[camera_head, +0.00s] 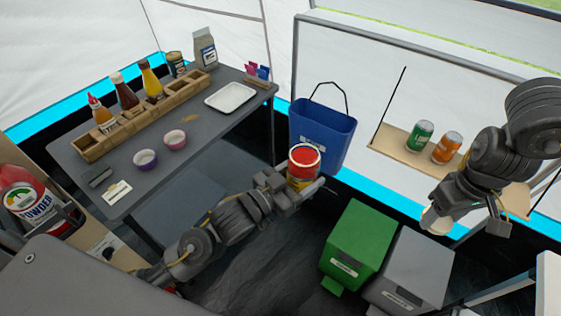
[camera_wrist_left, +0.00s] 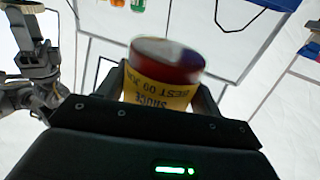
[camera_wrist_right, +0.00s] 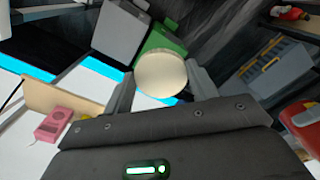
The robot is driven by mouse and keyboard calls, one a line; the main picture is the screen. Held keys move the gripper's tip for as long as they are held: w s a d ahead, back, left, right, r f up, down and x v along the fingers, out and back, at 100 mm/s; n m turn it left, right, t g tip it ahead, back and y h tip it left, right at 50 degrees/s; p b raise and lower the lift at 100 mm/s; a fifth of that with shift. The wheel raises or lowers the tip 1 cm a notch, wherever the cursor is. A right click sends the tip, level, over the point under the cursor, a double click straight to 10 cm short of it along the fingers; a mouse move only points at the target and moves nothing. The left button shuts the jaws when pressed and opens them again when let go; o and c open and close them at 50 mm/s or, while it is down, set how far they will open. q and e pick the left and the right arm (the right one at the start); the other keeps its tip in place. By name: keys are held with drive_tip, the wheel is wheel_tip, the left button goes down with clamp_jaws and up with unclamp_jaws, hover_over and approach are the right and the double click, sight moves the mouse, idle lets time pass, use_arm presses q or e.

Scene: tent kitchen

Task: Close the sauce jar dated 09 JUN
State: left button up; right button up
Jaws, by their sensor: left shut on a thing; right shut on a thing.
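The sauce jar (camera_head: 303,167) has a yellow label and a pale rim around a red top surface, with no lid seen on it. In the left wrist view the jar (camera_wrist_left: 158,92) shows upside-down label text that reads SAUCE, BEST 09 JUN. My left gripper (camera_head: 304,186) is shut around the jar and holds it in the air, roughly upright. My right gripper (camera_head: 438,216) is shut on a round cream lid (camera_wrist_right: 161,74), held well to the right of the jar. The lid also shows small in the head view (camera_head: 434,222).
A grey table (camera_head: 195,135) at the left holds a wooden bottle rack, two small bowls and a white tray. A blue bin (camera_head: 320,135) hangs behind the jar. Green (camera_head: 357,240) and grey (camera_head: 412,268) bins stand below, between the grippers. A shelf (camera_head: 395,150) holds two cans.

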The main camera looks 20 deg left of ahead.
use_arm(q)
drive_tip(key=shift+d+f+m+g+h, duration=0.2)
drive_tip(key=shift+d+m+g+h, duration=0.25)
drive_tip(key=shift+d, duration=0.35)
drive_tip(key=shift+d+f+m+g+h, duration=0.25)
drive_tip(key=shift+d+m+h, duration=0.1)
drive_tip(key=shift+d+h, duration=0.3)
drive_tip(key=shift+s+d, duration=0.1)
use_arm(e)
drive_tip(key=shift+w+r, duration=0.15)
drive_tip(key=shift+r, duration=0.05)
drive_tip(key=a+r+n, duration=0.5)
drive_tip(key=a+n, duration=0.4)
drive_tip(key=w+a+r+n, duration=0.1)
drive_tip(key=a+r+n, duration=0.4)
drive_tip(key=a+n, duration=0.4)
drive_tip(key=w+a+r+n, duration=0.1)
drive_tip(key=a+r+n, duration=0.4)
drive_tip(key=a+n, duration=0.4)
drive_tip(key=shift+w+a+n, duration=0.25)
drive_tip(key=shift+a+n, duration=0.15)
